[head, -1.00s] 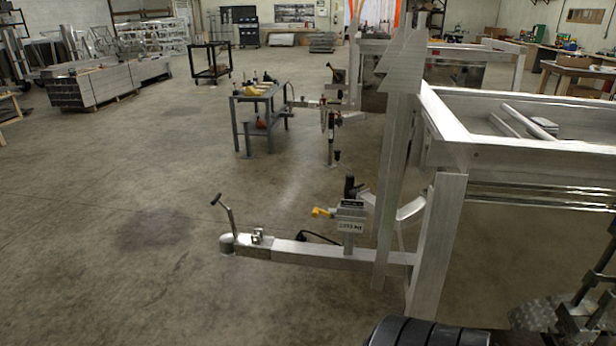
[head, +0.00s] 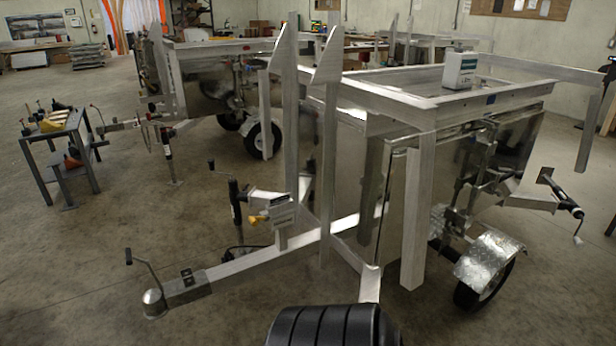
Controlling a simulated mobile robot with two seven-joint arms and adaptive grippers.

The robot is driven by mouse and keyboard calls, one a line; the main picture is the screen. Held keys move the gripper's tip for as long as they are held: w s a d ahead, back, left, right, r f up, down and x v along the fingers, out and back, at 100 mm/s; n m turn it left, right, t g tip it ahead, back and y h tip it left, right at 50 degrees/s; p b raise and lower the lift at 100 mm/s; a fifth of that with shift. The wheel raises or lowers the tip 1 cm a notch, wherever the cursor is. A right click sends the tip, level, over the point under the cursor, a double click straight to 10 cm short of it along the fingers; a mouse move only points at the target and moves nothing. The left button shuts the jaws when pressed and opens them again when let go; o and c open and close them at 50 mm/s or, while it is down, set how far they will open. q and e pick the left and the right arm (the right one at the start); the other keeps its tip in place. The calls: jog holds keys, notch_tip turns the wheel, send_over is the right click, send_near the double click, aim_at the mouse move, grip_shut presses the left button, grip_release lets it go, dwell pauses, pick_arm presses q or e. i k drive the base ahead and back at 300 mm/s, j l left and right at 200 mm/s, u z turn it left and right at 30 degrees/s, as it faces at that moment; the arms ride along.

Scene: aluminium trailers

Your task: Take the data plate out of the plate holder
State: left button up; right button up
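I cannot make out the data plate or the plate holder with certainty. A small pale box (head: 283,211) stands on a post on the trailer drawbar (head: 238,265), and its markings are too small to read. Neither of my grippers shows in the head view.
A dark work table (head: 60,150) stands at the left. The floor at the lower left is free.

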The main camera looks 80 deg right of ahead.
aim_at(273, 201)
jog(key=i+z, duration=0.2)
jog(key=z, duration=0.3)
jog(key=i+z, duration=0.25)
jog(key=z, duration=0.25)
jog(key=i+j+z, duration=0.15)
jog(key=z, duration=0.3)
jog(key=i+j+z, duration=0.2)
jog(key=z, duration=0.3)
jog(key=i, duration=0.05)
